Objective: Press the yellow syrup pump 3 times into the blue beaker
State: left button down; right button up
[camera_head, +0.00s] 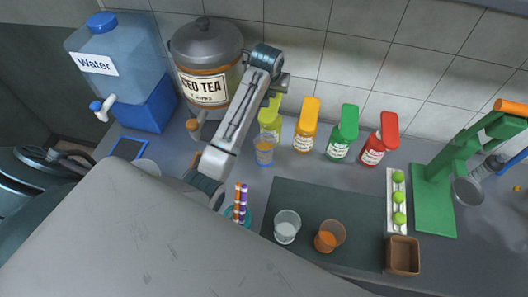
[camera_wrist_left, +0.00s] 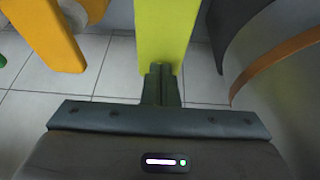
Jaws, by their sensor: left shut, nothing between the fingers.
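The yellow syrup pump (camera_head: 274,104) is lime-yellow and stands upright at the left end of the row of pump bottles. Its upper part is partly hidden by my left arm. My left gripper (camera_head: 279,86) is shut and empty, at the top of the yellow pump. In the left wrist view the closed fingertips (camera_wrist_left: 161,72) overlap the pump's lime-yellow head (camera_wrist_left: 165,30); I cannot tell whether they touch. My right gripper is not in view.
Orange (camera_head: 306,125), green (camera_head: 344,134) and red (camera_head: 380,140) pump bottles stand to the right. The tea dispenser (camera_head: 207,55) is close on the left, beside a water jug (camera_head: 115,55). Two cups (camera_head: 287,227) (camera_head: 330,237) stand on the dark mat (camera_head: 340,200). A green press (camera_head: 436,190) is at right.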

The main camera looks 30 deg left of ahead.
aim_at(271, 101)
pick_arm(q)
jog(key=shift+f, duration=0.15)
jog(key=shift+s+f+b, duration=0.1)
jog(key=shift+f+b, duration=0.25)
jog(key=shift+f, duration=1.6)
jog(key=shift+r, duration=0.15)
jog(key=shift+r+p, duration=0.35)
jog(key=shift+r, duration=1.6)
jog(key=shift+f, duration=0.15)
